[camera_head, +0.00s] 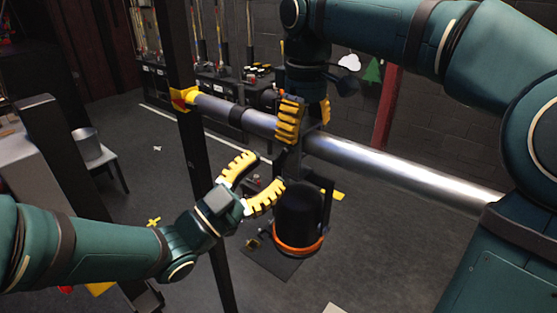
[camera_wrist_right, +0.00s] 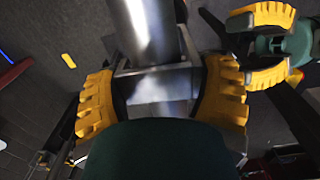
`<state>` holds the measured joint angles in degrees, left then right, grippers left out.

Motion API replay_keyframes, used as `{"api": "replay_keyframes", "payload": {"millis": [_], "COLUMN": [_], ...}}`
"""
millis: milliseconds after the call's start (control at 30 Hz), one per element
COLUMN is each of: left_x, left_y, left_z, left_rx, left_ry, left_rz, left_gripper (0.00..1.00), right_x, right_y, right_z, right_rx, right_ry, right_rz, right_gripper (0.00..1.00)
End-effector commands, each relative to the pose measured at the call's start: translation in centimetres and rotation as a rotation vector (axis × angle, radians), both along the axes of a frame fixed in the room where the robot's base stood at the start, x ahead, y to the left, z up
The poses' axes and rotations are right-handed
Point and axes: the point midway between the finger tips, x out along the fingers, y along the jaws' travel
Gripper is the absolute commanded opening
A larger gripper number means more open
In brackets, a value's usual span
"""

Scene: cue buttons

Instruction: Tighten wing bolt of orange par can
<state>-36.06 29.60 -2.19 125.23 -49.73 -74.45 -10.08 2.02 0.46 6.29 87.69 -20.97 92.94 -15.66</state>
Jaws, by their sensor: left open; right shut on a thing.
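The par can (camera_head: 298,210) is black with an orange front ring (camera_head: 299,249). It hangs below the metal pipe (camera_head: 390,172), facing down. A grey metal clamp (camera_wrist_right: 155,82) sits around the pipe above it. My right gripper (camera_head: 306,122) comes down from above and is shut on the clamp, a yellow finger on each side; it also shows in the right wrist view (camera_wrist_right: 158,98). My left gripper (camera_head: 268,171) is open and empty, left of the par can and below the pipe, its tips towards the clamp's lower part. I cannot make out the wing bolt.
A dark upright post (camera_head: 197,165) with a yellow-red joint (camera_head: 184,98) carries the pipe's left end. A stool with a metal pot (camera_head: 87,145) stands at the left. Ropes and rigging stand at the back wall.

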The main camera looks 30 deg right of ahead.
Motion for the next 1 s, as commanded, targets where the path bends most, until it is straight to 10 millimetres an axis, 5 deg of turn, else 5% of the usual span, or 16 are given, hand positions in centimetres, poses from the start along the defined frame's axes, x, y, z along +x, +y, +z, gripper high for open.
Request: {"api": "replay_keyframes", "payload": {"millis": [300,633,667,767,1000], "left_x": [0.5,0.6,0.6,0.6,0.6], "left_y": [-3.1,-3.4,-3.4,-3.4,-3.3], "left_z": [1.2,1.3,1.3,1.3,1.3], "left_rx": [0.000,0.000,0.000,0.000,0.000], "left_ry": [-0.001,0.001,0.001,0.001,0.000], "left_rz": [0.000,0.001,0.001,0.001,0.001], "left_gripper": [0.41,0.41,0.37,0.02,0.00], "right_x": [0.0,0.0,0.0,0.0,0.0], "right_y": [0.0,0.0,0.0,0.0,0.0], "right_z": [0.1,0.1,0.1,0.1,0.1], "right_rx": [0.000,0.000,0.000,0.000,0.000], "right_ry": [-0.002,-0.002,-0.002,-0.002,-0.002], "right_rz": [0.000,0.000,0.000,0.000,0.000], "right_gripper": [0.30,0.30,0.30,0.30,0.30]}}
